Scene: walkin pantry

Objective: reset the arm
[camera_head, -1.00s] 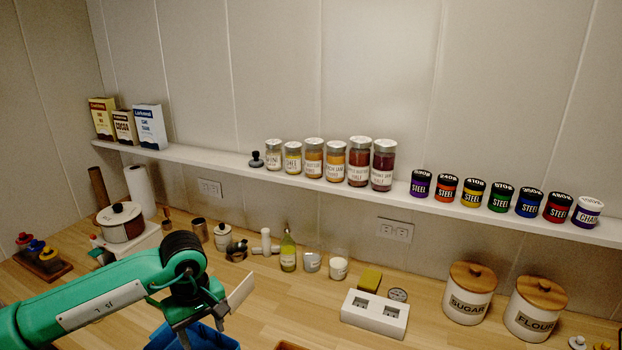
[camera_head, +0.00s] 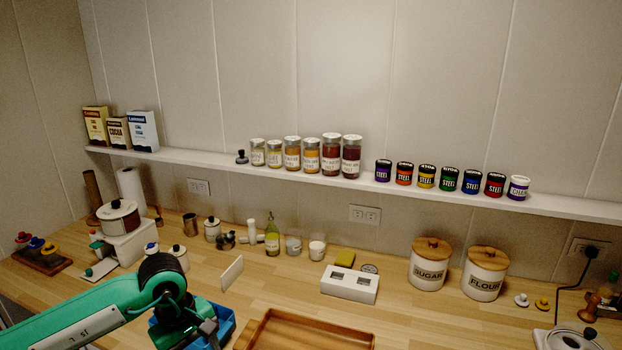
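My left arm (camera_head: 85,318), green with a black wrist joint, comes in from the lower left. My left gripper (camera_head: 208,338) is low in the view, over or in front of a blue bin (camera_head: 226,330). Its fingertips are small, dark and partly hidden, so I cannot tell whether it is open or shut. No held object is visible. My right arm and gripper are not in view.
A white card (camera_head: 231,272) stands on the wooden counter beyond the blue bin. A wooden tray (camera_head: 310,330) is at the front. A white block (camera_head: 350,284) and the sugar (camera_head: 429,264) and flour (camera_head: 484,274) canisters stand farther right. A shelf (camera_head: 210,160) carries jars, tins and boxes.

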